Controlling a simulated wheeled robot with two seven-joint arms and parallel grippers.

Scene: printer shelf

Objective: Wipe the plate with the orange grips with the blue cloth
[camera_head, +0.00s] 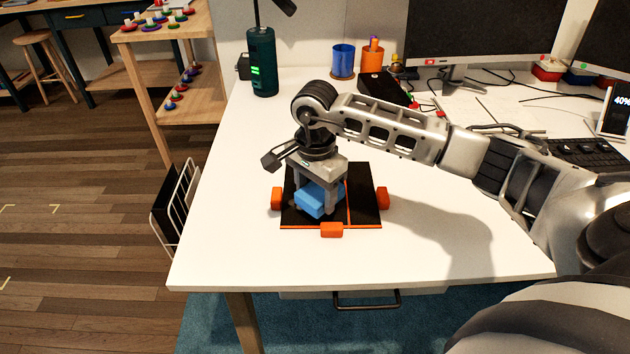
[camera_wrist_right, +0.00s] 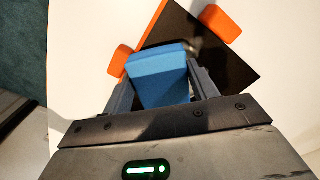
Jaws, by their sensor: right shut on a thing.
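The plate (camera_head: 364,212) is black and square, with orange grips on its left, right and front edges, and lies flat on the white desk. It also shows in the right wrist view (camera_wrist_right: 222,58), with two orange grips in sight. The blue cloth (camera_head: 313,201) looks like a folded block and is over the left front part of the plate. My right gripper (camera_head: 320,198) points down and is shut on the cloth. In the right wrist view the cloth (camera_wrist_right: 158,77) is between the two fingers. I cannot tell whether it presses on the plate. My left gripper is out of view.
The white desk (camera_head: 235,245) is clear left and front of the plate. A dark green bottle-like device (camera_head: 262,62), a blue cup (camera_head: 343,61), an orange cup (camera_head: 372,59) and a monitor (camera_head: 470,35) stand at the back. A keyboard (camera_head: 585,152) lies at right.

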